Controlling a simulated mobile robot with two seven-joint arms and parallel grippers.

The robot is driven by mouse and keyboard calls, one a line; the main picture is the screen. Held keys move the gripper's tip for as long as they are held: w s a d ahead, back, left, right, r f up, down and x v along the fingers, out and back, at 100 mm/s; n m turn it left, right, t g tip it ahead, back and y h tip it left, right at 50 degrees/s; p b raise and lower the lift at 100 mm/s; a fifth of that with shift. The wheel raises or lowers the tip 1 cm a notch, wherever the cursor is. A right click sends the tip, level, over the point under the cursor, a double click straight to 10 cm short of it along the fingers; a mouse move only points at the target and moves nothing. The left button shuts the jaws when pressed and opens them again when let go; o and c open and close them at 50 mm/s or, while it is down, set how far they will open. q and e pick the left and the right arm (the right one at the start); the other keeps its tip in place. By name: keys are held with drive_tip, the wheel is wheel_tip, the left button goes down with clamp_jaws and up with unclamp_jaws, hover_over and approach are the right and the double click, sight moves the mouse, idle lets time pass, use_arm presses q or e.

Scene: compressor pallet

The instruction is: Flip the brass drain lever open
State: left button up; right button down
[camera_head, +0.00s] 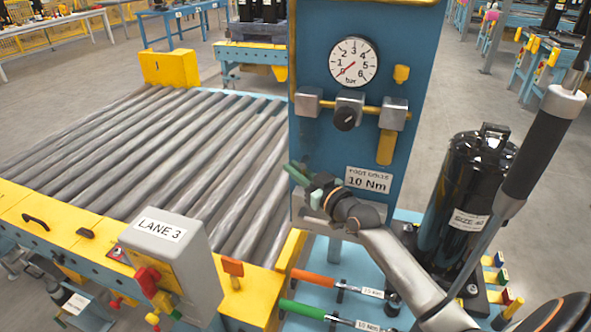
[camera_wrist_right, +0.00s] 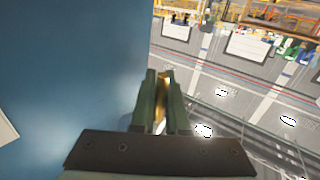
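A blue panel (camera_head: 318,130) carries the pressure gauge, grey blocks and brass fittings. A flat brass lever (camera_head: 386,147) hangs down below the right grey block (camera_head: 393,114); it looks like the drain lever. My right gripper (camera_head: 291,172) is in front of the panel's lower left edge, well left of and below that lever, with its green fingers pointing left. In the right wrist view its fingers (camera_wrist_right: 162,98) stand slightly apart. A narrow brass-coloured strip (camera_wrist_right: 163,88) shows in the gap; I cannot tell whether it is between the fingers or behind them. My left gripper is not in view.
A round gauge (camera_head: 353,62) and a dark knob (camera_head: 346,117) sit on the panel. A roller conveyor (camera_head: 150,150) lies to the left, with a grey LANE 3 box (camera_head: 173,262). A black cylinder (camera_head: 467,190) stands right. Orange- and green-handled tools (camera_head: 312,279) lie below.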

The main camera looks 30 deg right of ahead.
idle(0.4)
drive_tip(key=shift+w+a+r+m+t+b, duration=0.15)
drive_tip(key=shift+m+t+b, duration=0.25)
drive_tip(key=shift+b, duration=0.5)
drive_tip(key=c, duration=1.2)
unclamp_jaws()
drive_tip(key=s+d+f, duration=0.1)
drive_tip(key=s, duration=1.1)
drive_tip(key=shift+s+d+p, duration=0.25)
drive_tip(key=shift+d+p, duration=0.05)
drive_tip(key=shift+p, duration=0.05)
drive_tip(key=shift+f, duration=0.1)
